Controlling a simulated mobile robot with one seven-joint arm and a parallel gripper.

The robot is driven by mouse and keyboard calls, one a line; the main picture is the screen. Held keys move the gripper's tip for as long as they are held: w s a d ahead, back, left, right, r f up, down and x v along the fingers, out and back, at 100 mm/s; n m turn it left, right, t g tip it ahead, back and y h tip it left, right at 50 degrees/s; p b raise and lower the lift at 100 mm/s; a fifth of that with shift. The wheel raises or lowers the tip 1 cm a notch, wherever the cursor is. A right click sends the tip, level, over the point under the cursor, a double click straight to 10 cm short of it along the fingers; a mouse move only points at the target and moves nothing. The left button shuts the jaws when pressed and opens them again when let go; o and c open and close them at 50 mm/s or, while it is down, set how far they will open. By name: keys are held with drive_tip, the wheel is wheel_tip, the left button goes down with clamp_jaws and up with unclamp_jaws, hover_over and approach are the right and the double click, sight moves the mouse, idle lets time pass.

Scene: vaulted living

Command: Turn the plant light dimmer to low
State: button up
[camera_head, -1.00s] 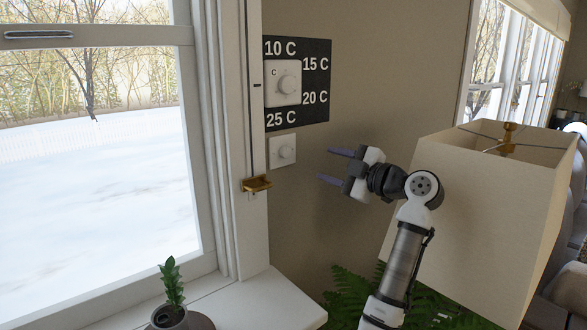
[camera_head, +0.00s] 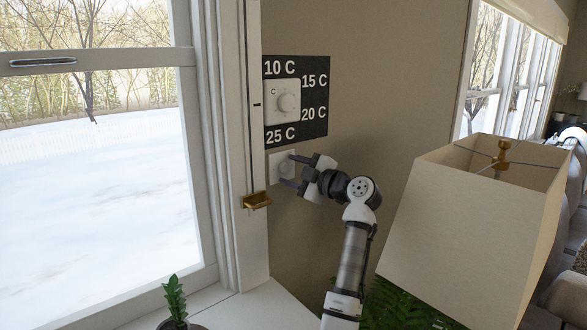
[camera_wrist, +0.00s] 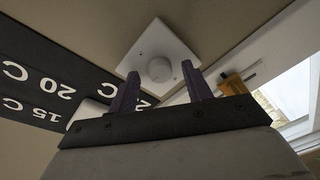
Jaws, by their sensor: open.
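The dimmer is a white square wall plate (camera_head: 274,161) with a round white knob (camera_head: 286,168), below the black temperature panel in the head view. In the wrist view the knob (camera_wrist: 160,70) stands out from its plate (camera_wrist: 176,45), beyond and between my fingertips. My gripper (camera_head: 286,171) is open in front of the dimmer, its two dark fingers pointing at the plate and partly covering the knob. The gripper also shows in the wrist view (camera_wrist: 160,82), empty between its fingers. I cannot tell whether the fingertips reach around the knob. No setting mark on the knob is legible.
A thermostat dial (camera_head: 286,103) sits on a black panel (camera_head: 313,128) with temperature labels just above. A brass window latch (camera_head: 257,200) is close at left. A large lampshade (camera_head: 470,220) stands at right. A small potted plant (camera_head: 175,298) is on the sill below.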

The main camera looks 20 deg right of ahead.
drive_tip(key=c, duration=1)
drive_tip(key=shift+o, duration=0.2)
